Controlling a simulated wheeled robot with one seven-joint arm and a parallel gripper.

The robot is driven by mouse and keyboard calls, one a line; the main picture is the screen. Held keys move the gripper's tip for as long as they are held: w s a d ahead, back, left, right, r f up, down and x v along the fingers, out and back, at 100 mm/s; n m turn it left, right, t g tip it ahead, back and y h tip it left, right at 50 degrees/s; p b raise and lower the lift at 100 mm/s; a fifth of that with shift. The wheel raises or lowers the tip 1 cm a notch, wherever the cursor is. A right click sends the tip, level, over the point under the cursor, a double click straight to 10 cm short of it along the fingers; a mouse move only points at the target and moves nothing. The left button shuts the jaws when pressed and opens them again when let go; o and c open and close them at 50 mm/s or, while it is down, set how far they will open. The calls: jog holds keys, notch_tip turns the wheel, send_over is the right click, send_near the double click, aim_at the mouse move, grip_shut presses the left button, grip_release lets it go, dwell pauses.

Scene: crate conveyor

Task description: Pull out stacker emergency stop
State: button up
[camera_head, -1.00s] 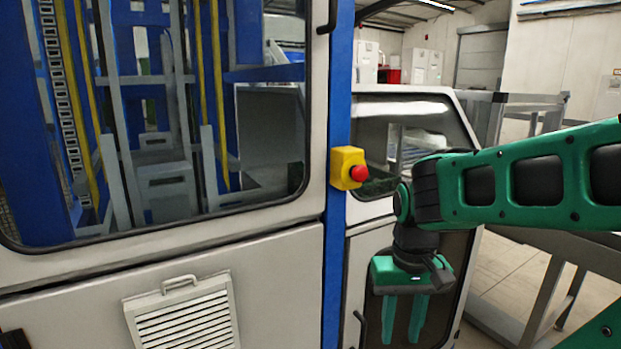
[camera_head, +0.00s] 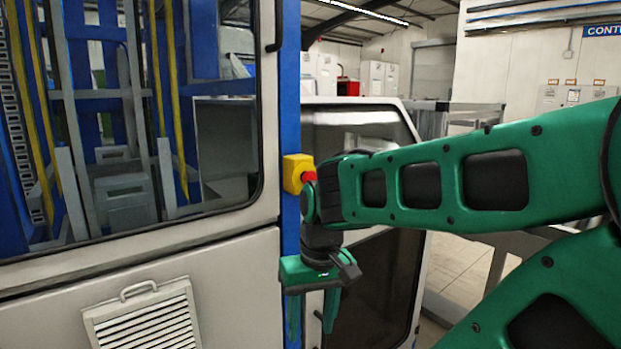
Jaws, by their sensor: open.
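The stacker emergency stop is a yellow box (camera_head: 292,174) with a red button (camera_head: 308,177) on its right side. It is mounted on the blue post (camera_head: 290,120) of the machine. My arm's wrist partly covers the button's lower right. My gripper (camera_head: 312,318) is open and empty, with its two green fingers pointing down. It is below the emergency stop, in front of the blue post and the lower panel's edge. I cannot tell how far it is from the post.
The machine's large window (camera_head: 120,120) and a vented panel (camera_head: 145,315) are at left. A lower cabinet with a dark window (camera_head: 350,135) stands behind my arm. Grey metal framing (camera_head: 470,115) and open floor (camera_head: 455,260) lie at right.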

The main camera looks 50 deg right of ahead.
jog(key=w+d+r+t, duration=0.4)
jog(key=w+r, duration=0.1)
jog(key=r, duration=0.1)
jog(key=n+t+h, duration=0.3)
jog(key=t, duration=0.5)
send_near(312, 177)
jog(key=x, duration=0.9)
